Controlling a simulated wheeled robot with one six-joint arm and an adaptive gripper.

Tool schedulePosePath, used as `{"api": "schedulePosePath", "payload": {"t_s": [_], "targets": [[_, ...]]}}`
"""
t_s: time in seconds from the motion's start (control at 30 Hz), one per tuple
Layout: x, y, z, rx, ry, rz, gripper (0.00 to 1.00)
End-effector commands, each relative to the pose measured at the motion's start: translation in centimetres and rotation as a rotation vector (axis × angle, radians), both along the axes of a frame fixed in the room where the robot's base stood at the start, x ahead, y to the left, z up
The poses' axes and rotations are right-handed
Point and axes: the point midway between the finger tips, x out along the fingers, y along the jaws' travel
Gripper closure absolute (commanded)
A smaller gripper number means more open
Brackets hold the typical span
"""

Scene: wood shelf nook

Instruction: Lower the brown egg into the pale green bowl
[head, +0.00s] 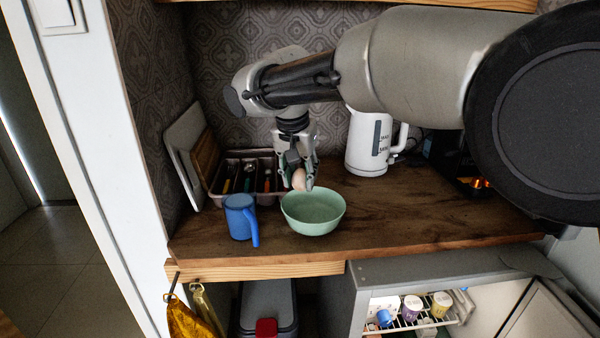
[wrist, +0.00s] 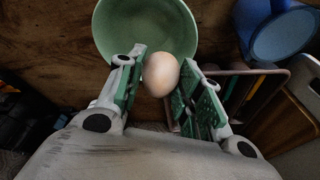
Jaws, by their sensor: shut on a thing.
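The brown egg (wrist: 160,74) is between the green-padded fingers of my gripper (wrist: 157,88) in the wrist view. In the head view the egg (head: 299,180) shows at the fingertips of my gripper (head: 300,176), which is shut on it. The pale green bowl (head: 313,213) stands upright on the wooden counter, just in front of and below the egg. In the wrist view the bowl (wrist: 118,28) lies beyond the fingertips, and the egg overlaps its near rim. The visible inside of the bowl is empty.
A blue mug (head: 240,217) stands left of the bowl. Behind it is a cutlery tray (head: 262,197) with utensils, beside boards leaning on the left wall. A white kettle (head: 368,145) stands at the back right. The counter (head: 400,212) right of the bowl is clear.

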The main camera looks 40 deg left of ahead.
Motion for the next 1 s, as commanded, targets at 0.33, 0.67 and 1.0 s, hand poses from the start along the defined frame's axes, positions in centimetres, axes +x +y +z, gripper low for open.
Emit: {"api": "schedulePosePath", "payload": {"t_s": [0.33,0.67,1.0], "targets": [[0.0,0.0,-2.0,-0.002,0.000,0.000,0.88],[0.0,0.0,-3.7,-0.002,0.000,-0.001,0.88],[0.0,0.0,-4.1,0.000,0.000,0.000,0.88]]}}
